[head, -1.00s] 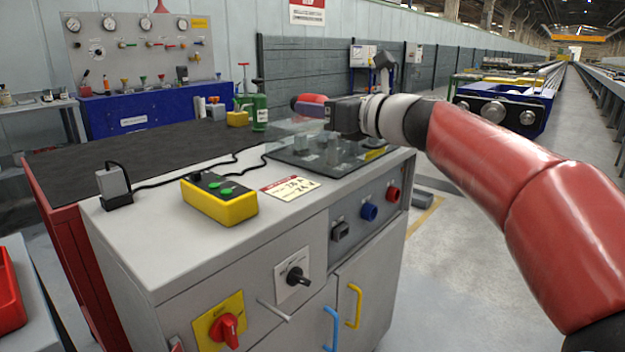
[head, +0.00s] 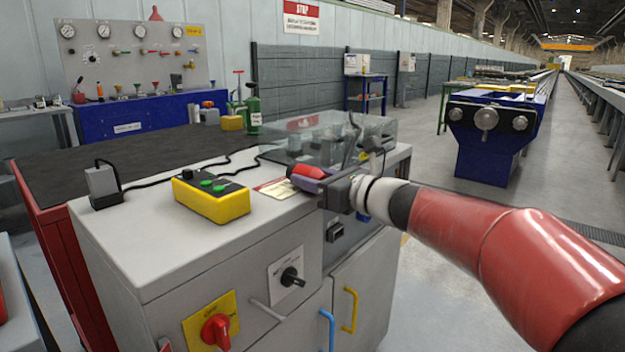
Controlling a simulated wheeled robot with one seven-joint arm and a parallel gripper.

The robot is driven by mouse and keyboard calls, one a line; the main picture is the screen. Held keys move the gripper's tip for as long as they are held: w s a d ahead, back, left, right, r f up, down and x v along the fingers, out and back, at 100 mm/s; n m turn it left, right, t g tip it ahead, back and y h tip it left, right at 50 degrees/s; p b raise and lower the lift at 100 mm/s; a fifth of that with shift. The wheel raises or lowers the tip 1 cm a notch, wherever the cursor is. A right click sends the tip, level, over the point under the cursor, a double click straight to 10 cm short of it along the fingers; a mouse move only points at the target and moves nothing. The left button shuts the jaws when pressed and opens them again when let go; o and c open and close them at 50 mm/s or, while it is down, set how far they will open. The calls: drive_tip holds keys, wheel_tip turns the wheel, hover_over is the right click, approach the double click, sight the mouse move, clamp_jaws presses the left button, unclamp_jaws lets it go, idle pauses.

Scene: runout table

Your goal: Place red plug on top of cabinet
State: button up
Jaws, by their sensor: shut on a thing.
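The red plug (head: 307,172) is held in my gripper (head: 312,182), which is shut on it. The plug lies sideways, its red end toward the left. It appears in front of the clear cover and near the front edge of the cabinet top (head: 160,245); its exact height above the top cannot be told. The grey cabinet (head: 358,285) stands below. My gripper and wrist hide part of the cabinet's front sockets; a dark socket (head: 335,232) still shows below the gripper.
A yellow control box (head: 212,200) with green buttons and a grey adapter (head: 103,186) with a cable sit on the cabinet top. A clear cover (head: 335,140) stands at its right rear. A label lies beside the gripper. Bare top shows at the front left.

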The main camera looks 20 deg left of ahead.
drive_tip(key=o, duration=1.3)
drive_tip(key=shift+f, duration=0.1)
